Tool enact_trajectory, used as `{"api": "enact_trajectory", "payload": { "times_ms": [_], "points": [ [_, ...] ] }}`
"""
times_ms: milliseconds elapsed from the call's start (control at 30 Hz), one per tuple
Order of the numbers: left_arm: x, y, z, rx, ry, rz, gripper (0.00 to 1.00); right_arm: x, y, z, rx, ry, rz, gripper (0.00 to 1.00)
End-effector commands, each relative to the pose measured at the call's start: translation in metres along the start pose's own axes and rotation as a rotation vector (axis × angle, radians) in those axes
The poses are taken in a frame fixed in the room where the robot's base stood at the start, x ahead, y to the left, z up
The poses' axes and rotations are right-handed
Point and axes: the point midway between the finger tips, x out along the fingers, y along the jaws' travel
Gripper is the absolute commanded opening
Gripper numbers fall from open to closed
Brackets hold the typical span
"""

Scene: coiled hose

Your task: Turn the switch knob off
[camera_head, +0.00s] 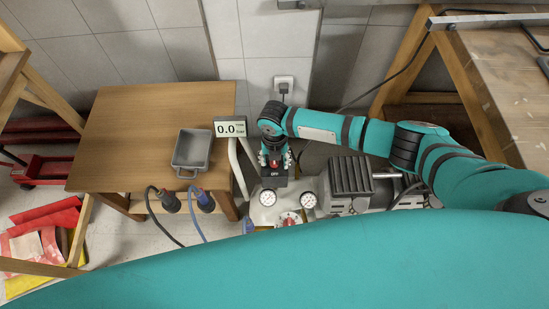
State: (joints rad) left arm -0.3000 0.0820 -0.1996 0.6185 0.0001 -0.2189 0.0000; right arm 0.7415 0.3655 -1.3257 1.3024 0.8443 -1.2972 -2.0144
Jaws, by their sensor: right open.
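The black switch box (274,182) stands on top of the compressor, and white lettering on it seems to read OFF. My right gripper (274,160) points down right over the switch box, with its fingers open around the spot where the knob sits. A little red shows between the fingers, and the knob itself is mostly hidden by the gripper. I cannot tell whether the fingers touch it or which way it is turned. My left gripper is not in view.
The compressor (350,176) carries two round gauges (267,197) and a red-marked dial (290,219). A display (229,127) reading 0.0 stands left of my gripper. A wooden table (130,130) holds a grey tray (180,165). Two hose connectors (205,202) hang at its front edge.

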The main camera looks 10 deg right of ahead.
Motion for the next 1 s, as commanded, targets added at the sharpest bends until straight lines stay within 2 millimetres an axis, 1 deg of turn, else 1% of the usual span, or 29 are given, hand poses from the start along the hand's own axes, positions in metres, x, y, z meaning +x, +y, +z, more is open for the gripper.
{"api": "enact_trajectory", "payload": {
  "times_ms": [67,167,267,400,500,600,700,800,1000],
  "points": [
    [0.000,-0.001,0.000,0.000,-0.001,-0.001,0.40,-0.004,0.000,0.001,0.000,-0.002,0.002,0.52],
    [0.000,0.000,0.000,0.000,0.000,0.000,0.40,-0.017,0.000,0.002,0.000,-0.003,0.002,0.52],
    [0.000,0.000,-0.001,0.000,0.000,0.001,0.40,-0.036,0.000,0.001,-0.002,-0.004,0.003,0.52],
    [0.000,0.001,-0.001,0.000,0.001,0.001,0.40,-0.067,0.000,0.001,-0.002,-0.004,0.003,0.52],
    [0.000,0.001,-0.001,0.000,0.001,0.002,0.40,-0.087,0.000,0.001,-0.001,-0.003,0.001,0.52],
    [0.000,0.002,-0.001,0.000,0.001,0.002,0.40,-0.103,0.000,0.001,-0.001,-0.001,0.002,0.52],
    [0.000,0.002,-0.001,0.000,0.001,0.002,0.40,-0.113,0.000,0.001,0.000,-0.001,0.000,0.52],
    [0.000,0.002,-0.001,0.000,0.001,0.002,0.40,-0.118,0.000,0.000,0.000,0.000,0.000,0.52],
    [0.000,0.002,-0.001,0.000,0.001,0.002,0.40,-0.120,-0.001,0.000,0.000,0.001,-0.001,0.52]
  ]
}}
